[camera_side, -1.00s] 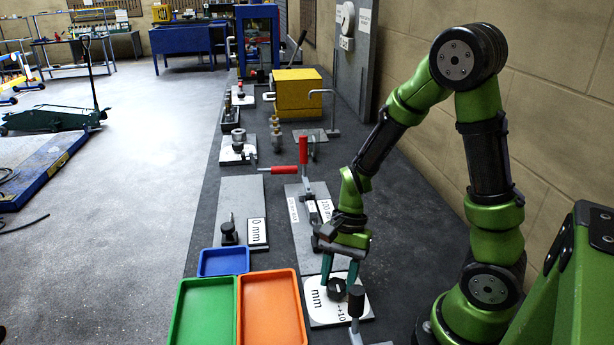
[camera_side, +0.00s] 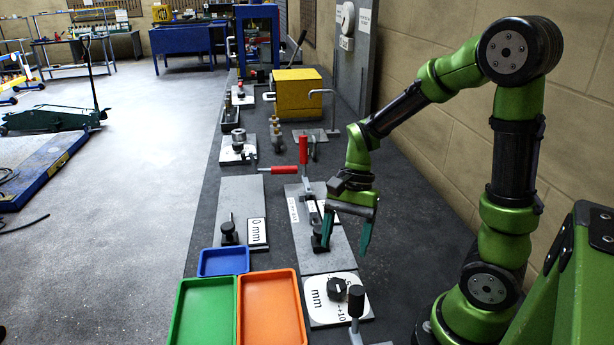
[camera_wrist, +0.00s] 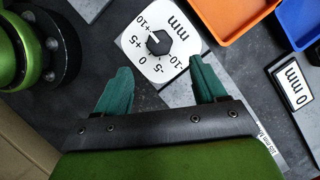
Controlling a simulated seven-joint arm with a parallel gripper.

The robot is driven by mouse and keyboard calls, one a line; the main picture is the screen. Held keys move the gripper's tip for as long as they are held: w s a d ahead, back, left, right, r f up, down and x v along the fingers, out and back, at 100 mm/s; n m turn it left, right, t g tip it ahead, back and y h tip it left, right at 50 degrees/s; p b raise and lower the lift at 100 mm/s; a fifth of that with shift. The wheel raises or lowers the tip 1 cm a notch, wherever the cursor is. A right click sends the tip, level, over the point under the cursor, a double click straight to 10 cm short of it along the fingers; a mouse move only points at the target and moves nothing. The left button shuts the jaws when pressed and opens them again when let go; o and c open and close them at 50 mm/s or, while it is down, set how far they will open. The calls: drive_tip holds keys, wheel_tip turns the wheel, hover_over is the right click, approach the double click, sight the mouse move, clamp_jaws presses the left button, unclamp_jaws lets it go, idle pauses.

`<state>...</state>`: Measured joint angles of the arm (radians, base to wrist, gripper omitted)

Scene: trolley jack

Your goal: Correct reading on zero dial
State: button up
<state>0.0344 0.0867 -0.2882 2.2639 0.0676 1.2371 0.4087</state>
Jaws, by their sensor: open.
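The wrist view shows the plate (camera_wrist: 185,40) with "mm" and marks from -10 through 0 to +10 around the knob (camera_wrist: 158,43). Which mark the knob points at is too small to tell surely. My gripper (camera_side: 344,250) is open and empty, above and behind the dial, apart from the knob. In the wrist view its two green fingers (camera_wrist: 160,85) are spread wide, with the knob beyond them.
Green (camera_side: 203,315), orange (camera_side: 271,310) and blue (camera_side: 224,262) trays sit left of the dial. A "0 mm" sign (camera_side: 257,232) stands on a grey plate behind them. A black-topped post (camera_side: 356,302) stands close to the dial's front right. Red-handled clamps (camera_side: 303,150) are farther back.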

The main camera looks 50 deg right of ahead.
drive_tip(key=v, duration=0.8)
drive_tip(key=shift+d+r, duration=0.2)
drive_tip(key=shift+r, duration=0.15)
drive_tip(key=s+a+r+n+t+h, duration=0.2)
drive_tip(key=a+r+n+t, duration=0.3)
drive_tip(key=a+n+t, duration=0.3)
drive_tip(key=s+n, duration=0.1)
drive_tip(key=n, duration=0.2)
drive_tip(key=shift+r, duration=0.2)
